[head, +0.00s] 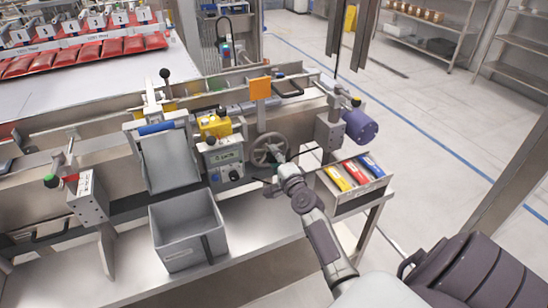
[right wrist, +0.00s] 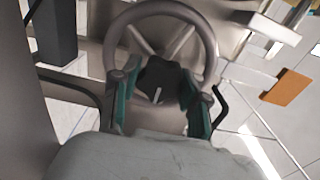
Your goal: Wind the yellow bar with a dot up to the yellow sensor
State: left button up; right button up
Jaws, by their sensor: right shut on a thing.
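A grey spoked handwheel (head: 268,148) is on the front of the machine. My right gripper (head: 280,172) is at its lower side. In the right wrist view the wheel's ring (right wrist: 112,38) arches above, and my gripper's teal-padded fingers (right wrist: 160,98) are shut on a black knob (right wrist: 158,72) with a white line. A yellow block (head: 214,126) with a black top sits left of the wheel; I cannot tell whether it is the sensor. A bar with a dot is too small or hidden to make out. My left gripper is not in view.
A control box (head: 223,160) stands left of the wheel. A grey bin (head: 187,230) is at front left. A rack of yellow, red and blue boxes (head: 340,212) and a purple motor (head: 360,125) are at right. An orange plate (head: 260,88) stands behind the wheel.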

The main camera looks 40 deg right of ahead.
jog(key=o, duration=1.1)
jog(key=shift+o, duration=0.2)
jog(key=shift+s, duration=0.2)
jog(key=v, duration=1.1)
jog(key=shift+s+a, duration=0.2)
jog(key=shift+s, duration=0.15)
